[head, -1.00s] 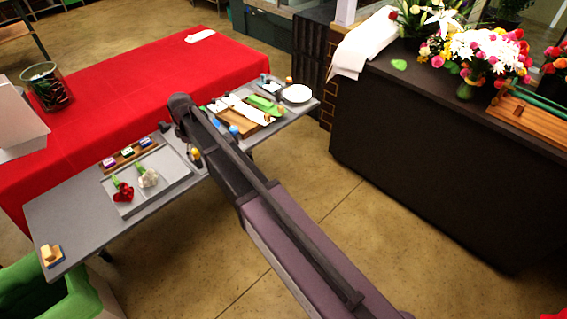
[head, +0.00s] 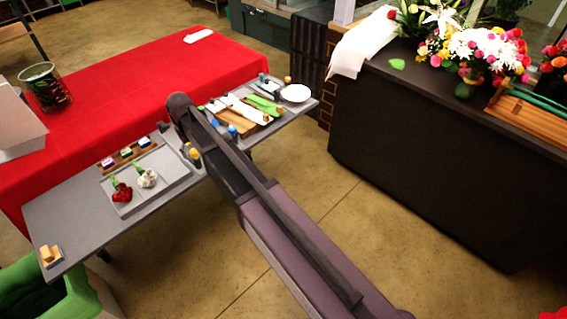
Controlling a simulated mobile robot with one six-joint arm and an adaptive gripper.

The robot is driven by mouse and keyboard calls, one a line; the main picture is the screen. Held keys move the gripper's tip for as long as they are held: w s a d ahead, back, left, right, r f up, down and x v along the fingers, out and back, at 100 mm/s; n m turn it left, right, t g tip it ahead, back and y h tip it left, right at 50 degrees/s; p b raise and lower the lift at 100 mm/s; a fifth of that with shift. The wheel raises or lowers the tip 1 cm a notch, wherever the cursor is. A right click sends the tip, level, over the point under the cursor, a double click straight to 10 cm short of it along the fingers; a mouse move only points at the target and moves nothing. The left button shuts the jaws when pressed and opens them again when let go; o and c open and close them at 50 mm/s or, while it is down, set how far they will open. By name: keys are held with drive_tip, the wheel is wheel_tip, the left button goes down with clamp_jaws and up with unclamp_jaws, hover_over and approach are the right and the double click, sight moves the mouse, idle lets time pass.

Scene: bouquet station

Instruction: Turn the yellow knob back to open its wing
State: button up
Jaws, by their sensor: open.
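Two small yellow pieces (head: 194,154) show on the grey table just left of my arm, above a darker blue-grey base. They are too small to tell which is the yellow knob or how it is turned. I cannot make out its wing. My dark arm reaches across the middle of the head view to the table and covers the part right beside these pieces. My gripper is hidden behind the arm, so its jaws and any contact with the knob do not show.
The grey table (head: 70,215) carries a tray (head: 178,180) with a red flower (head: 121,190) and a white flower (head: 147,178). A wooden board (head: 240,121) and a white plate (head: 295,93) lie right of my arm. A red-covered table (head: 120,80) stands behind.

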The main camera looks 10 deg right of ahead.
sight(194, 151)
drive_tip(key=m, duration=0.4)
drive_tip(key=shift+m, duration=0.3)
drive_tip(key=m, duration=0.4)
wheel_tip(194, 151, up, 14)
drive_tip(key=p, duration=1.4)
drive_tip(key=s+d+f+b, duration=0.3)
drive_tip(key=s+d, duration=0.1)
drive_tip(key=d, duration=0.5)
drive_tip(key=s+d+f+n+b, duration=0.1)
drive_tip(key=s+d+f+b, duration=0.3)
drive_tip(key=d, duration=0.5)
drive_tip(key=s+d+f+b, duration=0.4)
drive_tip(key=s+d, duration=0.2)
drive_tip(key=d, duration=0.4)
drive_tip(key=shift+f+n, duration=0.15)
drive_tip(key=shift+n, duration=0.15)
drive_tip(key=s+d, duration=0.5)
drive_tip(key=shift+n, duration=0.3)
idle(1.0)
